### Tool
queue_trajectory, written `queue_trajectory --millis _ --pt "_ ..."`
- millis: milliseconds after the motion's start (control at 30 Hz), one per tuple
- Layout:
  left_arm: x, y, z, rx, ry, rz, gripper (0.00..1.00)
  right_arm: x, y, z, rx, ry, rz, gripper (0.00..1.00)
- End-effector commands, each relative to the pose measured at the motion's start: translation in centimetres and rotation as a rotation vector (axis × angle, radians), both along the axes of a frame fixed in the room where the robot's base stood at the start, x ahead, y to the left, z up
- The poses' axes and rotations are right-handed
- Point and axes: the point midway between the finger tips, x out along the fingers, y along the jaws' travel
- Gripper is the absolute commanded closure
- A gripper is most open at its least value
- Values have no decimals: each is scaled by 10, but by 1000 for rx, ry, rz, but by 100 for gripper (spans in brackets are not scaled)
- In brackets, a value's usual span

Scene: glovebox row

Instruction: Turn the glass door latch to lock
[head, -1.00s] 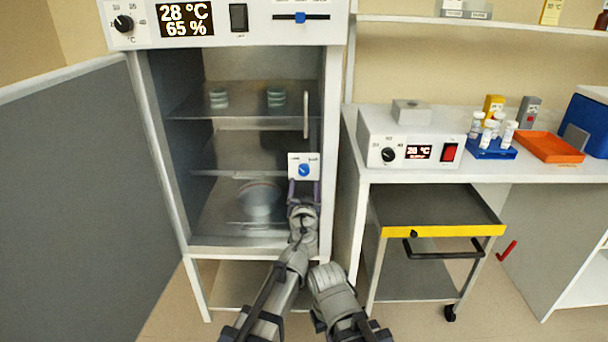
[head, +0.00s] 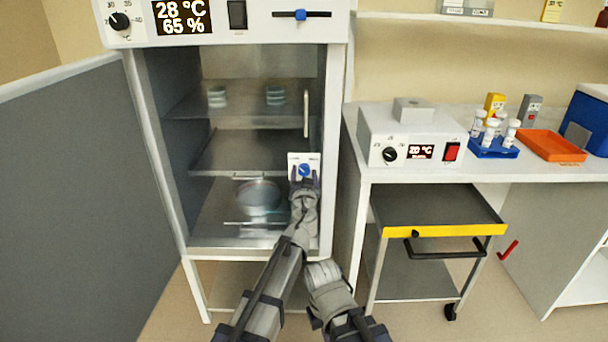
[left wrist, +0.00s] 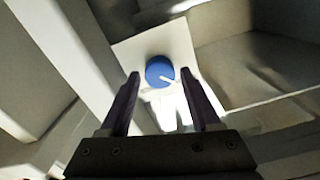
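The glass door latch is a round blue knob (head: 304,170) with a white pointer line, on a white plate (head: 313,158) at the right edge of the cabinet's glass door. In the left wrist view the knob (left wrist: 160,71) sits just beyond and between my fingertips, on its plate (left wrist: 184,45). My left gripper (head: 304,184) is open at the knob's lower side; its two dark fingers (left wrist: 166,76) show apart and empty in the left wrist view. I cannot tell whether they touch the knob. My right arm shows at the bottom, but its fingers are hidden.
The grey outer door (head: 75,190) stands wide open at the left. A pale upright handle (head: 306,113) is above the latch. Dishes (head: 217,97) stand on the cabinet's upper shelf. A yellow-edged cart (head: 440,230) stands to the right, under a bench with a heater box (head: 410,135).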

Motion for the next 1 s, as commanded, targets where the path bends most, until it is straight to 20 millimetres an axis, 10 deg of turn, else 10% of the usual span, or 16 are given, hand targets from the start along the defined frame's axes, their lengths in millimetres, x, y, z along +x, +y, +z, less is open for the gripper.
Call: queue_trajectory --millis 533,1000 --pt "0 0 0 0 0 0 99 0 0 0 0 0 0 100" --pt "0 0 0 84 0 0 100 0 0 0 0 0 0 100"
